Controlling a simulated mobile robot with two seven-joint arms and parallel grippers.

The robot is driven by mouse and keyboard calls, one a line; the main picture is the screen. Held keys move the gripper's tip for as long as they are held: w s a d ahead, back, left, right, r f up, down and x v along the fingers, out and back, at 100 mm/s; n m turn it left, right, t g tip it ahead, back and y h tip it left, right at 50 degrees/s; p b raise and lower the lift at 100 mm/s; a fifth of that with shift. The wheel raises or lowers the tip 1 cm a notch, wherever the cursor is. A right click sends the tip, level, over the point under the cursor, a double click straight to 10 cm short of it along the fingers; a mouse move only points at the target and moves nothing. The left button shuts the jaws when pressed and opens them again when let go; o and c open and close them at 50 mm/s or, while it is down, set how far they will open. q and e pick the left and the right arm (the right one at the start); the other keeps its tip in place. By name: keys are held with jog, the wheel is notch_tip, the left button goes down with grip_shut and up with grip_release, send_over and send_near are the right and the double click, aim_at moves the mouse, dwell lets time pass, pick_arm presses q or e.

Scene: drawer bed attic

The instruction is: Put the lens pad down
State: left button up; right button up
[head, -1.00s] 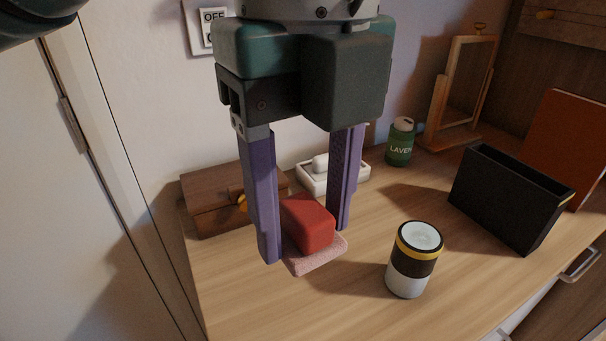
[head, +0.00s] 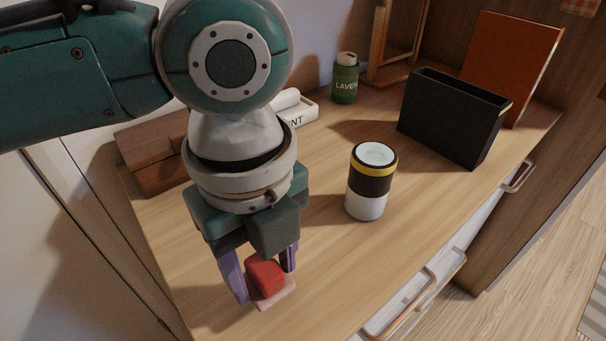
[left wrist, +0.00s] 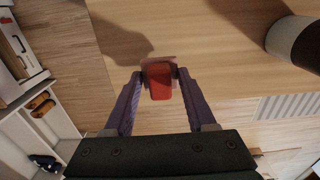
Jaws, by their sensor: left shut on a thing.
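The lens pad (head: 266,279) is a red block with a pink pad-like base. My left gripper (head: 262,276) is shut on it, with one purple finger on each side. In the left wrist view the red block (left wrist: 159,82) sits between the fingertips. In the head view it is low over the near left part of the wooden dresser top (head: 310,262). I cannot tell for sure whether the pink base touches the wood. My right gripper is not in view.
A black and white jar with a yellow band (head: 371,181) stands right of the gripper. A black upright holder (head: 452,117), a green lavender bottle (head: 345,80) and a wooden box (head: 152,158) stand farther back. Bare wood surrounds the pad. Drawers below the front edge appear open.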

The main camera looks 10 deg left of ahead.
aim_at(265, 285)
pick_arm(q)
jog(key=shift+f, duration=1.6)
jog(key=shift+f+b, duration=0.15)
jog(key=shift+b, duration=0.15)
jog(key=o, duration=1.2)
